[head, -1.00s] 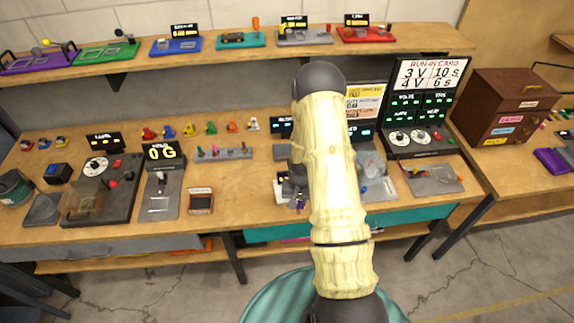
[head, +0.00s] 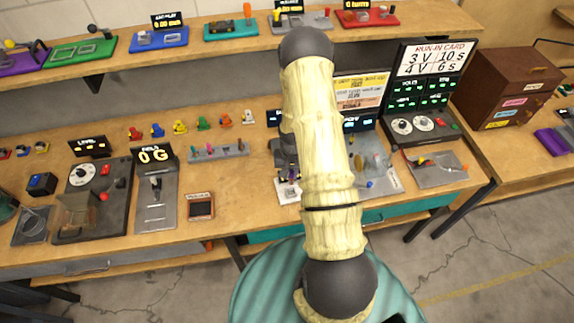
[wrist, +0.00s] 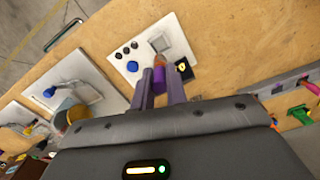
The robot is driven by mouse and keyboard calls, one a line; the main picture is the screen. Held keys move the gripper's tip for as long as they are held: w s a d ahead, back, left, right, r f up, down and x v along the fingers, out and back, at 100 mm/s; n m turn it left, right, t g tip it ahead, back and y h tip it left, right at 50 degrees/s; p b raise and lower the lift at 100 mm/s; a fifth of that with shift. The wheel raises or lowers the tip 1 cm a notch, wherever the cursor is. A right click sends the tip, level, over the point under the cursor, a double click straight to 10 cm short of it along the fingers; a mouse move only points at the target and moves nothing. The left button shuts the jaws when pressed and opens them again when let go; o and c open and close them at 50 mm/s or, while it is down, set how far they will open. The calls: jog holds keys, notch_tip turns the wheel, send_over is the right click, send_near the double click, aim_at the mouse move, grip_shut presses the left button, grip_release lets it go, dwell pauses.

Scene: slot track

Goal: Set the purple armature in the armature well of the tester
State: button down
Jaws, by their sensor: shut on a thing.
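The purple armature (wrist: 158,76) is held between the fingers of my gripper (wrist: 160,88) in the wrist view, and its brown tip points out past them. Beyond the tip lies a pale plate (wrist: 150,28) with a blue knob, several black knobs and a square grey recess (wrist: 172,38). I take this plate for the tester; which opening is the armature well I cannot tell. The tip appears over the recess's lower edge; whether it touches is unclear. In the head view my gripper (head: 288,170) is over the pale plate (head: 287,190), and the armature is too small to make out.
A black block with a yellow mark (wrist: 184,70) sits right beside the armature in the wrist view. Another pale plate with a blue-tipped lever (wrist: 72,85) lies to the left. In the head view, a grey rack of small pegs (head: 217,151) stands left of my gripper. Bare wood lies around the plate.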

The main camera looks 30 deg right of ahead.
dwell(0.4)
jog(key=b, duration=0.5)
send_over(291, 193)
jog(key=shift+s+f, duration=0.1)
jog(key=shift+f, duration=3.7)
jog(key=shift+f+b, duration=0.15)
jog(key=shift+b, duration=0.25)
jog(key=c, duration=1.3)
grip_release()
notch_tip(291, 193, up, 17)
jog(key=b, duration=0.4)
jog(key=shift+r+b, duration=0.2)
jog(key=shift+b, duration=0.1)
jog(key=shift+a, duration=0.1)
